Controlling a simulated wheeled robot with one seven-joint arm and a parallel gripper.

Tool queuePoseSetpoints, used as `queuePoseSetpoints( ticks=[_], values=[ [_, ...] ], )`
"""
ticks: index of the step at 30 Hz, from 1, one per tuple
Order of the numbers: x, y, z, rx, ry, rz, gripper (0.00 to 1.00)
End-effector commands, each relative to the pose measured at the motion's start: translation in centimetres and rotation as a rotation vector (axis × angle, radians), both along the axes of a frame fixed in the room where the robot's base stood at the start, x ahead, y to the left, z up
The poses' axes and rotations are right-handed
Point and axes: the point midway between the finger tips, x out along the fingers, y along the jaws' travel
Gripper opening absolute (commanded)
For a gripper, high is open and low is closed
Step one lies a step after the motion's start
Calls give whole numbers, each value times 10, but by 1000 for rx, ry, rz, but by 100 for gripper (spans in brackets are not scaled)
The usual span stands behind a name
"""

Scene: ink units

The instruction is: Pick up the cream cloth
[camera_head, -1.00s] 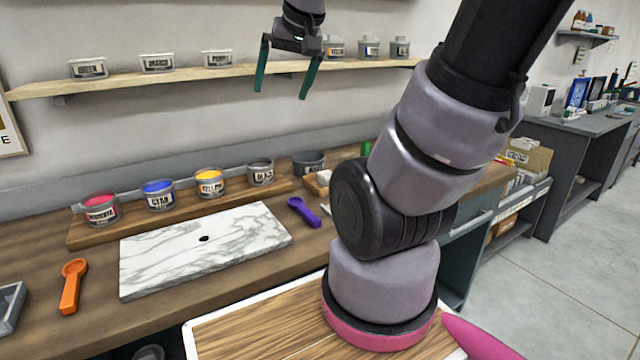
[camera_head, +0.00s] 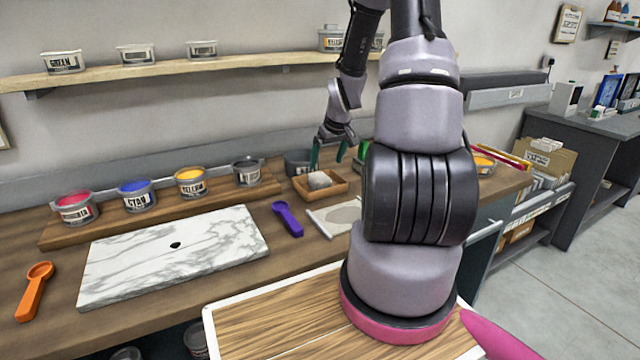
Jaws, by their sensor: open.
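A flat cream piece that looks like the cream cloth (camera_head: 322,222) lies on the bench, right of the purple scoop. It has a greyish patch, and my arm hides its right end. My gripper (camera_head: 329,156), with its teal fingers apart, points down above and behind the small wooden tray (camera_head: 342,190). It is empty and farther back than the cream piece. A pale lump (camera_head: 319,180) sits in the tray, below the fingers.
The purple scoop (camera_head: 288,219) and marble slab (camera_head: 170,260) lie to the left. Ink tins, such as the yellow one (camera_head: 191,184), stand on a wooden riser behind. A shelf with tubs runs above.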

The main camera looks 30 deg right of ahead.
Motion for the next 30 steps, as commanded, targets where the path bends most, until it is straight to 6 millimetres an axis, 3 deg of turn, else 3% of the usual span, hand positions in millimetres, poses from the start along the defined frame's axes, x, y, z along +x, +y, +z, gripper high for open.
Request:
queuePoseSetpoints(
  ticks=[3,11,19,29,30],
  values=[
    [7,2,-19,1,4,2,100],
    [15,3,-39,0,2,1,100],
    [30,8,-74,0,3,0,100],
    [33,8,-80,-1,1,0,100],
    [33,8,-80,-1,1,0,85]
  ],
)
